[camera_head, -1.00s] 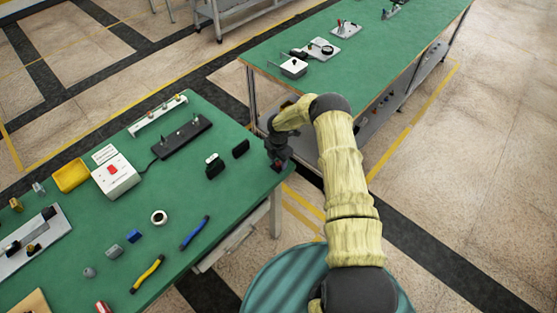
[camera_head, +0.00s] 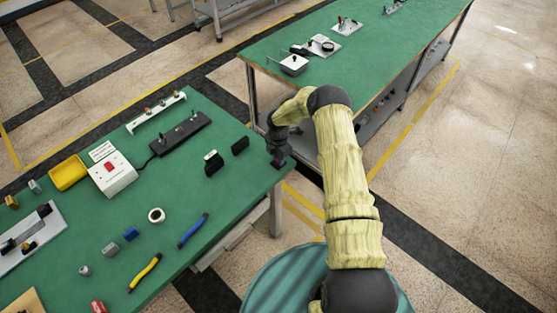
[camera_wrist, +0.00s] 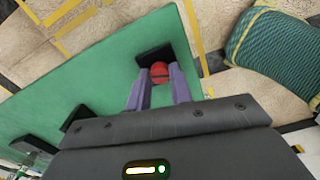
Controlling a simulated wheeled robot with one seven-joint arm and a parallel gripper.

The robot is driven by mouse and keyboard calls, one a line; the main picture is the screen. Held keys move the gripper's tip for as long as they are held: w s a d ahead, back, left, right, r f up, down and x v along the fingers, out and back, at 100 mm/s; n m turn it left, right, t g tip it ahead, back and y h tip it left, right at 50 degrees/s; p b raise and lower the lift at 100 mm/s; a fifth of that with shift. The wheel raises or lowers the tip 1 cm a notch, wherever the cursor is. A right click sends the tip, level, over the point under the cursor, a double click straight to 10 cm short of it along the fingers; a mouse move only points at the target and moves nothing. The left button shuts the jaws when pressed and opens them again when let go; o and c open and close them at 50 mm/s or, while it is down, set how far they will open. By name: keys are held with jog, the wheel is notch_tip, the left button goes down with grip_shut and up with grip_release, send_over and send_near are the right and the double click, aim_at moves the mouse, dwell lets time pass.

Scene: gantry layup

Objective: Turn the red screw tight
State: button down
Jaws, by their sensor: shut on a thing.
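The red screw (camera_wrist: 159,70) shows in the wrist view as a round red head with a dark slot across it, between the tips of my gripper (camera_wrist: 158,82). The two grey-purple fingers are shut on it. A black block (camera_wrist: 155,55) lies right at the screw, near the corner of the green table. In the head view my gripper (camera_head: 279,160) points down at the table's right corner. The screw is hidden there behind the gripper.
A second green bench (camera_head: 380,55) stands behind. Table edges are close to my gripper.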

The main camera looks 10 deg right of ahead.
jog(key=m+b, duration=0.3)
jog(key=shift+f, duration=0.2)
jog(key=m+b, duration=0.4)
jog(key=m, duration=0.1)
jog(key=shift+r, duration=0.1)
jog(key=m+b, duration=0.2)
jog(key=m, duration=0.1)
jog(key=shift+m, duration=0.3)
jog(key=m+b, duration=0.2)
jog(key=m, duration=0.2)
jog(key=shift+w+r+m, duration=0.1)
jog(key=shift+m, duration=0.2)
jog(key=m+b, duration=0.1)
jog(key=m, duration=0.2)
jog(key=shift+m, duration=0.3)
jog(key=m+b, duration=0.1)
jog(key=m, duration=0.2)
jog(key=shift+m, duration=0.3)
jog(key=m, duration=0.6)
jog(key=shift+r+m, duration=0.1)
jog(key=shift+m, duration=0.3)
